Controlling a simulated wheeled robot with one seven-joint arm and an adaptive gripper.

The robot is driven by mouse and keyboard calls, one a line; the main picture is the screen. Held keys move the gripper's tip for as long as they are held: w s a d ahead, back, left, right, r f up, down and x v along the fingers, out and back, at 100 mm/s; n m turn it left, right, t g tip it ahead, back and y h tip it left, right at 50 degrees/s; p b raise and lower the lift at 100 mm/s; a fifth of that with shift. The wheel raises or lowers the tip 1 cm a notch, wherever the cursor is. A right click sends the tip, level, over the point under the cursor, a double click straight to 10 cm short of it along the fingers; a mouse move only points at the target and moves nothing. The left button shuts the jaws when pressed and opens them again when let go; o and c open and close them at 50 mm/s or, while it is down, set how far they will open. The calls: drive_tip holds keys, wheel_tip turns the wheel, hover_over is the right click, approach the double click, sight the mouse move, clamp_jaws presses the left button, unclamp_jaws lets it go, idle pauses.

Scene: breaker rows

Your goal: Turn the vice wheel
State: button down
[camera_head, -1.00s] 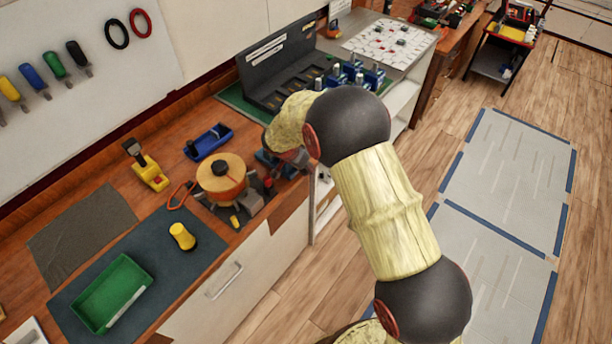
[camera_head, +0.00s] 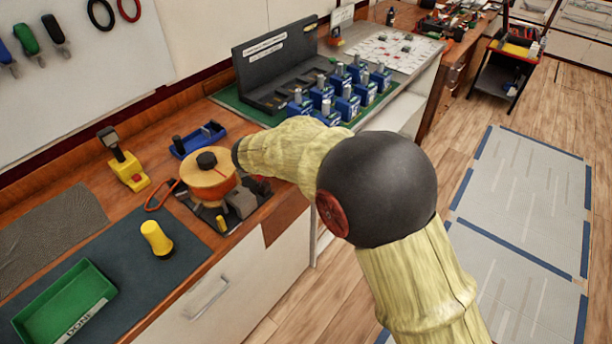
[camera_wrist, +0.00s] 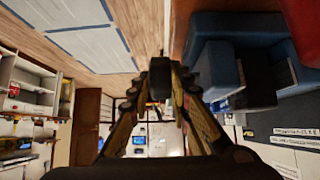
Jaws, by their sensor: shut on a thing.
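In the wrist view, my gripper (camera_wrist: 160,92) is shut with its fingertips on a small dark piece (camera_wrist: 160,74), with a thin upright bit above it. I cannot make out whether this piece is the vice wheel. A blue block-shaped body (camera_wrist: 225,75), which looks like the vice, stands just right of the fingertips, with a darker block against it.
Blue-and-white blocks (camera_head: 346,103) stand on a green mat behind my arm. The floor at right is open.

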drive_tip(key=b, duration=0.3)
drive_tip(key=shift+a+f+t, duration=0.1)
drive_tip(key=shift+f+t, duration=0.2)
drive_tip(key=shift+r+t+h+b, duration=0.3)
drive_tip(key=shift+h+b, duration=0.2)
drive_tip(key=shift+b, duration=0.65)
drive_tip(key=c, duration=1.7)
unclamp_jaws()
drive_tip(key=shift+f, duration=0.1)
drive_tip(key=shift+o, duration=0.3)
drive_tip(key=shift+s, duration=0.1)
drive_tip(key=v, duration=1.2)
